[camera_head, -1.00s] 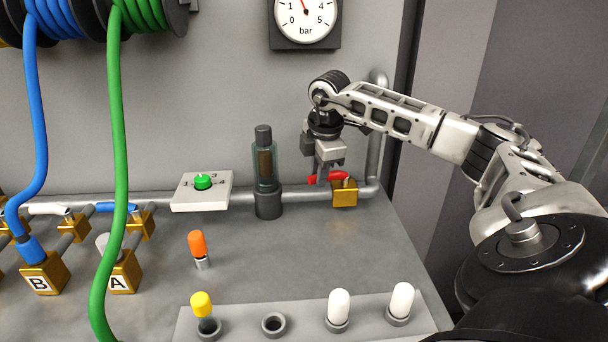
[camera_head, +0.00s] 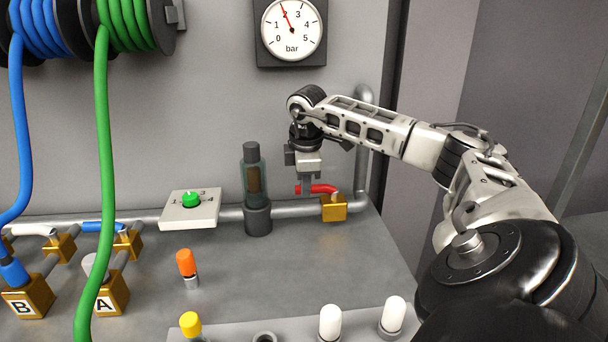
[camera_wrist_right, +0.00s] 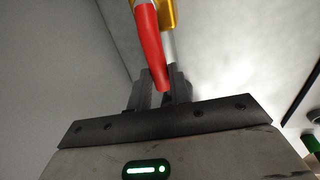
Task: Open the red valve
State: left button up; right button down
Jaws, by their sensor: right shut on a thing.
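The red valve has a red lever handle (camera_head: 322,188) on a brass body (camera_head: 334,208), set in the grey pipe at the back right of the bench. My right gripper (camera_head: 306,187) reaches down to it from above and is shut on the lever near its free left end. A bit of red shows left of the fingers. In the right wrist view, the lever (camera_wrist_right: 149,45) runs down from the brass body (camera_wrist_right: 168,12) to between the dark fingers (camera_wrist_right: 161,92). The fingertips are partly hidden by the lever. My left gripper is out of view.
Left of the valve stand a glass filter (camera_head: 255,180) and a white plate with a green knob (camera_head: 191,200). A gauge (camera_head: 292,30) hangs above, its needle near 2. Orange (camera_head: 186,263), yellow (camera_head: 190,324) and white (camera_head: 330,322) pegs stand in front.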

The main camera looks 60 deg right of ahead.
jog(key=c, duration=1.3)
grip_release()
jog(key=shift+d+r, duration=0.1)
jog(key=shift+d, duration=0.1)
notch_tip(320, 180, up, 16)
jog(key=s+a+p, duration=0.2)
jog(key=shift+a+f, duration=0.2)
